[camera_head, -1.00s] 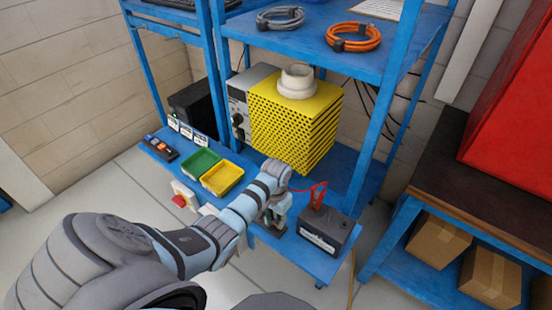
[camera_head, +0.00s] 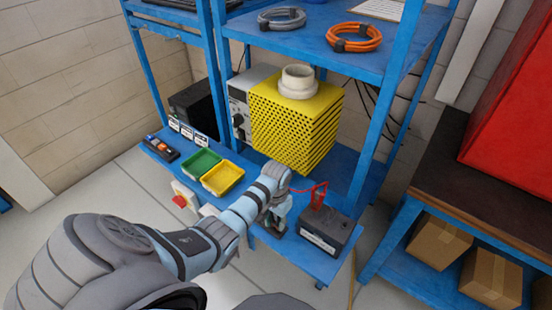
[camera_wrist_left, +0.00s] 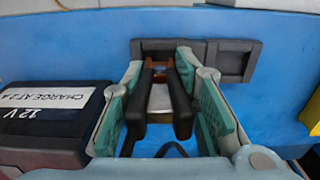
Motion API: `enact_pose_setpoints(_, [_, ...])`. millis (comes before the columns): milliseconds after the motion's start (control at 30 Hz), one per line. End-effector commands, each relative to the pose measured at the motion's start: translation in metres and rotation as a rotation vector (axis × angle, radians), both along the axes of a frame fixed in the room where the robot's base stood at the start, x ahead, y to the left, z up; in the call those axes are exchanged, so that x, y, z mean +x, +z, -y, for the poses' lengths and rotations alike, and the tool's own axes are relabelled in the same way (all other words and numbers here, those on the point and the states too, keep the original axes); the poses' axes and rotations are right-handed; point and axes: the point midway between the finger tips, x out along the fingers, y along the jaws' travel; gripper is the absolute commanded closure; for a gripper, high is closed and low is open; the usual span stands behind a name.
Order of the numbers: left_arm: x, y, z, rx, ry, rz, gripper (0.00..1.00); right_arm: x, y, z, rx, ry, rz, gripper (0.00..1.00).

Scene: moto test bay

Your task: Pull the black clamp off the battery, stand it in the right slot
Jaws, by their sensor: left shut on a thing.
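My left gripper (camera_head: 277,222) is shut on the black clamp (camera_wrist_left: 180,100), left of the battery (camera_head: 326,233) in the head view. In the left wrist view the teal fingers (camera_wrist_left: 163,70) flank the clamp's two black handles. Its copper-coloured jaws point at the dark holder (camera_wrist_left: 204,45), overlapping the opening nearer the battery. I cannot tell whether the jaws are inside that slot or above it. The holder's other opening (camera_wrist_left: 232,64) looks empty. The battery also shows at the left of the wrist view (camera_wrist_left: 55,122). My right gripper is not in view.
A red clamp (camera_head: 319,196) with a red cable is at the battery. A yellow perforated box (camera_head: 290,130) stands behind. Green (camera_head: 200,163) and yellow (camera_head: 222,178) trays and a red button box (camera_head: 183,197) lie to the left. A blue post stands behind the battery.

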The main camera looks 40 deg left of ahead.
Motion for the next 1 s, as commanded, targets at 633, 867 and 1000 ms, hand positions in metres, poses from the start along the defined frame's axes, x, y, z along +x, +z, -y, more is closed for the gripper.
enact_pose_setpoints(633, [0.0,-0.01,0.0,0.0,0.0,0.0,1.0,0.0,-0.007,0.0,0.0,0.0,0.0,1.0])
enact_pose_setpoints(867, [0.0,-0.012,0.0,0.0,0.0,0.0,0.62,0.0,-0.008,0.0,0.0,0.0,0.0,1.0])
enact_pose_setpoints(1000, [0.0,-0.012,0.0,0.0,0.0,0.0,0.48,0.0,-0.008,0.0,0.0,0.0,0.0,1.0])
